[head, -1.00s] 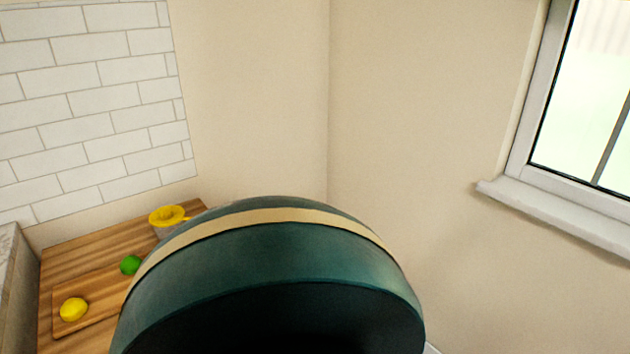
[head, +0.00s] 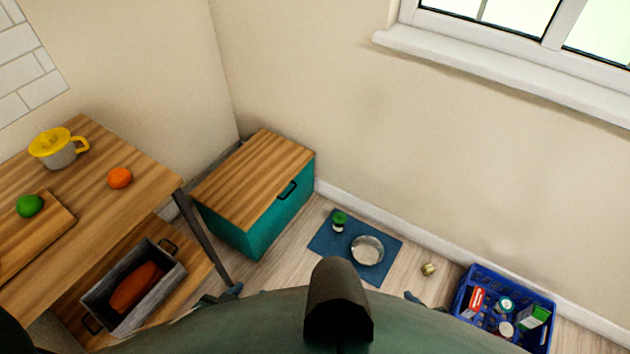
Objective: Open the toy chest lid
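The toy chest (head: 268,228) is a teal box on the floor in the room's corner, right of the wooden table. Its flat wooden lid (head: 254,178) lies shut on top. A dark handle (head: 287,190) is at the lid's front edge. My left gripper (head: 222,296) shows only as a small dark piece at the lower edge, below the chest and apart from it in the picture. A small dark tip that seems to be my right gripper (head: 412,297) shows at the lower middle. My own body hides most of both, so their fingers cannot be made out.
The wooden table (head: 140,185) holds a yellow-lidded pot (head: 58,148), an orange (head: 119,177) and a lime (head: 30,205). A grey bin (head: 150,305) sits on its lower shelf. A blue mat (head: 325,240) with a metal bowl (head: 367,249) and a blue crate (head: 540,297) are at right.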

